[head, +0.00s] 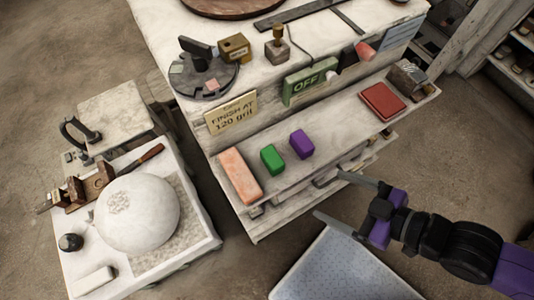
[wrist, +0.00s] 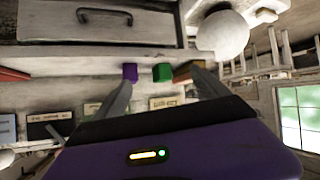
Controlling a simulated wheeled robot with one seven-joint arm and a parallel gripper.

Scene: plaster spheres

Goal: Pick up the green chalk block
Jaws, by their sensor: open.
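The green chalk block (head: 271,159) rests on the pale shelf (head: 335,128) along the front of the workbench, between a purple block and a longer salmon-pink block. My gripper (head: 328,194) is open and empty, its fingers apart, off the shelf's front edge and to the right of the green block in the head view. In the wrist view, the green block (wrist: 162,72) shows between my two fingers, some distance beyond them, with the purple block just left of it.
The purple block (head: 301,144) and the salmon-pink block (head: 239,174) stand near on either side. A red book (head: 383,102) lies farther right on the shelf. An OFF sign (head: 309,82) stands behind. A plaster sphere (head: 137,212) sits on a side stand.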

